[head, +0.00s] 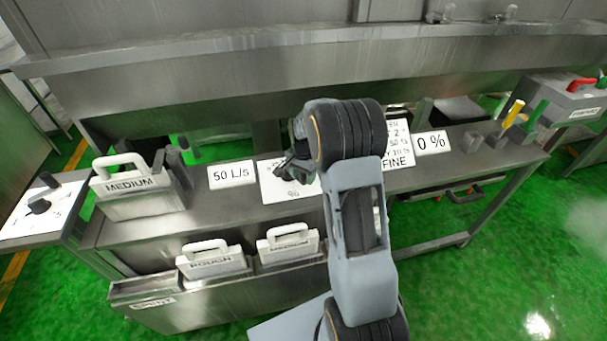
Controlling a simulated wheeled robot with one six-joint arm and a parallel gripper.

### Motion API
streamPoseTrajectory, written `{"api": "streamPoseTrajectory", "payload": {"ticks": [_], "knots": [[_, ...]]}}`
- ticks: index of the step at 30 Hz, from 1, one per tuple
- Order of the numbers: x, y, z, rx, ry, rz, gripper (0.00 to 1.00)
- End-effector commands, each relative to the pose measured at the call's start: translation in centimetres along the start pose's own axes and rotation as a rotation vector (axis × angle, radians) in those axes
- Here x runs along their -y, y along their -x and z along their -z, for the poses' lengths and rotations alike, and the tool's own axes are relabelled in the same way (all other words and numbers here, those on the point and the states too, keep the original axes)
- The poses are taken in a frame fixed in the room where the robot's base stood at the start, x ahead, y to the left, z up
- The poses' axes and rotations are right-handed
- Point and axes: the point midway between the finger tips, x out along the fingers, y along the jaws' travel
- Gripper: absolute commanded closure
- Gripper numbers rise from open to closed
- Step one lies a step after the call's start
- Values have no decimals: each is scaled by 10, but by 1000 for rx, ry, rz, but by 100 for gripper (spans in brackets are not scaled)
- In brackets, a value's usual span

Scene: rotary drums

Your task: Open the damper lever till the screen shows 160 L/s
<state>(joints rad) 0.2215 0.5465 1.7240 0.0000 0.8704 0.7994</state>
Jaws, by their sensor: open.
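The screen (232,174) on the bench reads 50 L/s. A dark upright lever-like part (183,146) stands left of the screen, beside the box marked MEDIUM; I cannot tell for sure that it is the damper lever. My gripper (287,168) is over the bench, right of the screen and apart from it, above a white dial plate (275,190). My own arm hides part of the gripper and plate. The gripper holds nothing that I can see and is open.
A MEDIUM box (137,203) stands left on the bench. A 0 % sign (432,142), yellow lever (513,113) and green lever (536,116) are right. A dial (39,206) is far left.

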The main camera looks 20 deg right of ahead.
Motion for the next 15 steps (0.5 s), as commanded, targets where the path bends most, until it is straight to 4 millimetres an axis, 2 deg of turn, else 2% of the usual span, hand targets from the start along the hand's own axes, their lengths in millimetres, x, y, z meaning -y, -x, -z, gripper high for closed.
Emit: {"api": "streamPoseTrajectory", "payload": {"ticks": [6, 15], "knots": [[0, 0, 0, 0, 0, 0, 46], [0, 0, 0, 0, 0, 0, 75]]}}
